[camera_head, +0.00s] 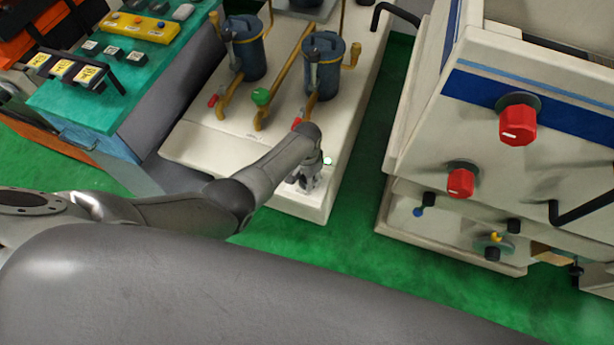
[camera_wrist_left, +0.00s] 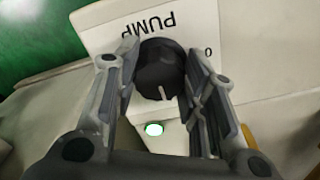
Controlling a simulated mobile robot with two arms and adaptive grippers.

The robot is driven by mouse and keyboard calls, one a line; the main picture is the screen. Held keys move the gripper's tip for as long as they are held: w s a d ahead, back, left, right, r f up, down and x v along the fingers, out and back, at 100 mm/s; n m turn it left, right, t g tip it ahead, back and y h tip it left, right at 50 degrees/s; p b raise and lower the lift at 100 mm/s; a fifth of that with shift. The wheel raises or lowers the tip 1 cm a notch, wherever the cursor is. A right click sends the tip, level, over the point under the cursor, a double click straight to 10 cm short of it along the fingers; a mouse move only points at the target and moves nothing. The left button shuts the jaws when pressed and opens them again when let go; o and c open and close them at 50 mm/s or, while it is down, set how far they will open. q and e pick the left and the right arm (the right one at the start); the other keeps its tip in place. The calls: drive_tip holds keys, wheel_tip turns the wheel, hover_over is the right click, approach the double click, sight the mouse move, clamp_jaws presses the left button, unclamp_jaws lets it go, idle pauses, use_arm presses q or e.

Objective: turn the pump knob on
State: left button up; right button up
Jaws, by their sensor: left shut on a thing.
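The pump knob (camera_wrist_left: 160,75) is a dark round knob on a white plate (camera_wrist_left: 100,32) marked PUMP, which appears upside down in the left wrist view. A pale pointer line on the knob points toward the bottom of that view, and a 0 is printed to its right. My left gripper (camera_wrist_left: 162,70) has its fingers on either side of the knob and is shut on it. In the head view my left gripper (camera_head: 307,180) is at the front right of the white machine base and hides the knob. My right gripper is not in view.
A small white round lamp (camera_wrist_left: 154,129) is close to the knob. Blue cylinders (camera_head: 322,65) with pipes and red and green handles stand behind on the white base (camera_head: 215,140). A white cabinet with red knobs (camera_head: 517,122) stands at right; green floor lies between.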

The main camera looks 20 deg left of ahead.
use_arm(q)
drive_tip(key=o, duration=1)
wheel_tip(320, 180, up, 12)
idle(0.4)
drive_tip(key=shift+s+f, duration=0.1)
idle(0.3)
